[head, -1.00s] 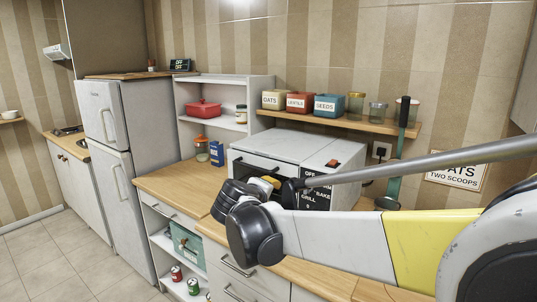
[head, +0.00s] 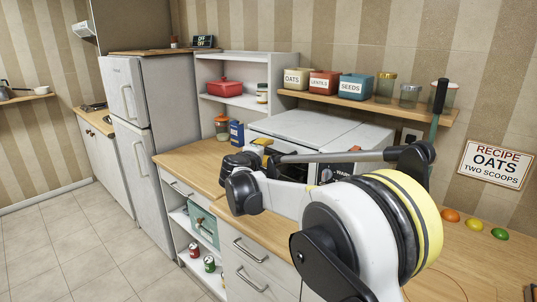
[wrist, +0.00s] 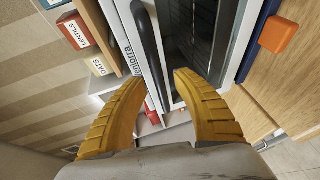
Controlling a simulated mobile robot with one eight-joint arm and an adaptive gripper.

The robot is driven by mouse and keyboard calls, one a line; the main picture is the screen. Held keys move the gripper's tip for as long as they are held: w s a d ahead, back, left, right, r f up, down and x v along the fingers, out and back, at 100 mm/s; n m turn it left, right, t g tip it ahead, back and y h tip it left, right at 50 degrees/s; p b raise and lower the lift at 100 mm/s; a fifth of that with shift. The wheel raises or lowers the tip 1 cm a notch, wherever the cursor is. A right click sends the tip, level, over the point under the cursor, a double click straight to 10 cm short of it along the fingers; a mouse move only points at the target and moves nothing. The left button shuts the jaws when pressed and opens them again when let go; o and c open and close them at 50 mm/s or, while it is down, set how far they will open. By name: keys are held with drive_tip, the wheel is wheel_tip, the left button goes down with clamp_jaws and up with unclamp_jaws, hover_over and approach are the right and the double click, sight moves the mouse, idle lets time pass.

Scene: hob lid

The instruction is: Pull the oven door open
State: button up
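The white oven (head: 308,126) stands on the counter under the wall shelf. My arm hides most of its front in the head view. In the wrist view, its dark glass door (wrist: 193,45) has a long black handle (wrist: 148,50) beside a white strip with lettering. The door looks shut. My gripper (wrist: 160,77) has two yellow fingers spread apart, with the handle's near end between or just beyond their tips. I cannot tell if they touch it. In the head view, a yellow finger (head: 262,142) shows at the oven's left front.
An orange block (wrist: 278,35) lies in front of the oven on wood. The wooden counter (head: 190,165) extends left of the oven. Labelled tins (head: 325,84) and jars stand on the wall shelf. Drawers (head: 250,262) are below; the tiled floor (head: 80,240) is clear at left.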

drive_tip(key=shift+w+d+f, duration=0.1)
drive_tip(key=shift+w+d, duration=0.05)
drive_tip(key=shift+w, duration=0.45)
clamp_jaws()
